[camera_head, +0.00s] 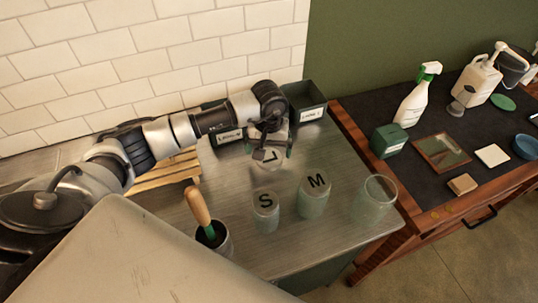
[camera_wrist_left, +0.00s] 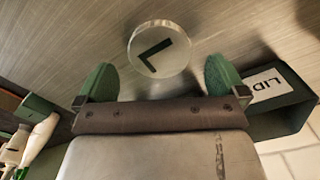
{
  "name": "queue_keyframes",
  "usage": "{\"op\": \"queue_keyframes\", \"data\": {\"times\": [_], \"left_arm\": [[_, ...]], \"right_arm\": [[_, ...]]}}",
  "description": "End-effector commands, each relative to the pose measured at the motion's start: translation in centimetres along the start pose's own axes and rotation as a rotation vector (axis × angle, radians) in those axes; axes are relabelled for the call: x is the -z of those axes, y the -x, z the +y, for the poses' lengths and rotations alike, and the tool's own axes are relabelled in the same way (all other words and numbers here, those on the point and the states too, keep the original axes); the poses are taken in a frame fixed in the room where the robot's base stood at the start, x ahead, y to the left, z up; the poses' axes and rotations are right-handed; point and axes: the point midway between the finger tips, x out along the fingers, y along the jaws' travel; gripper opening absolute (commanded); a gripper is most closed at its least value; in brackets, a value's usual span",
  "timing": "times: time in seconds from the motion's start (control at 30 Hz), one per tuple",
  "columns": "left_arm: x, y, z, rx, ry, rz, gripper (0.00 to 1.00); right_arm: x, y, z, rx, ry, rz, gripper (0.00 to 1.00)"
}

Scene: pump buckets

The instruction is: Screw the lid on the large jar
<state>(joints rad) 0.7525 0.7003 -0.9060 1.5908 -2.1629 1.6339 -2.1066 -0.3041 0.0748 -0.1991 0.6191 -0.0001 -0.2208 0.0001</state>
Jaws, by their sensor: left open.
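The large jar (camera_head: 375,203) is clear glass and stands upright without a lid near the right front corner of the metal worktop. A round clear lid marked L (camera_head: 265,156) is at the back of the worktop, partly hidden by my left gripper (camera_head: 271,150). In the left wrist view the L lid (camera_wrist_left: 160,47) appears just beyond and between the green fingertips of my left gripper (camera_wrist_left: 160,72). That gripper is open, with a gap between the lid and each finger. My right gripper is not in view.
Lidded jars marked S (camera_head: 266,212) and M (camera_head: 314,196) stand left of the large jar. A pot with a wooden-handled tool (camera_head: 215,237) stands at front left. Dark green bins (camera_head: 307,102) line the back. A side bench holds a spray bottle (camera_head: 417,97).

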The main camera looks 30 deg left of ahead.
Motion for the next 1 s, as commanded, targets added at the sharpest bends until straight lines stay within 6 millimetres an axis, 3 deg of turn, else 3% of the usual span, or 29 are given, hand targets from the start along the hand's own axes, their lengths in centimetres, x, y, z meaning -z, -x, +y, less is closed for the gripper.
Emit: {"op": "queue_keyframes", "data": {"times": [0.07,0.23,0.6,0.9,1.0], "left_arm": [[0.1,-0.9,0.1,0.001,0.002,-0.006,1.0],[0.1,-3.0,0.1,0.0,0.001,-0.002,1.0],[0.2,-3.3,0.1,0.0,0.0,0.0,1.0],[0.2,-3.3,0.1,0.0,0.0,0.0,0.56],[0.2,-3.3,0.1,0.0,0.0,0.0,0.54]], "right_arm": [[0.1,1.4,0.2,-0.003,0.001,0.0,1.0],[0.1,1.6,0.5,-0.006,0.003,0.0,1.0],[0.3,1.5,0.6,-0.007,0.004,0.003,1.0],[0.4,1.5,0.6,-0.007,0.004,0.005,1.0],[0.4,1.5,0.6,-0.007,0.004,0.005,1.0]]}}
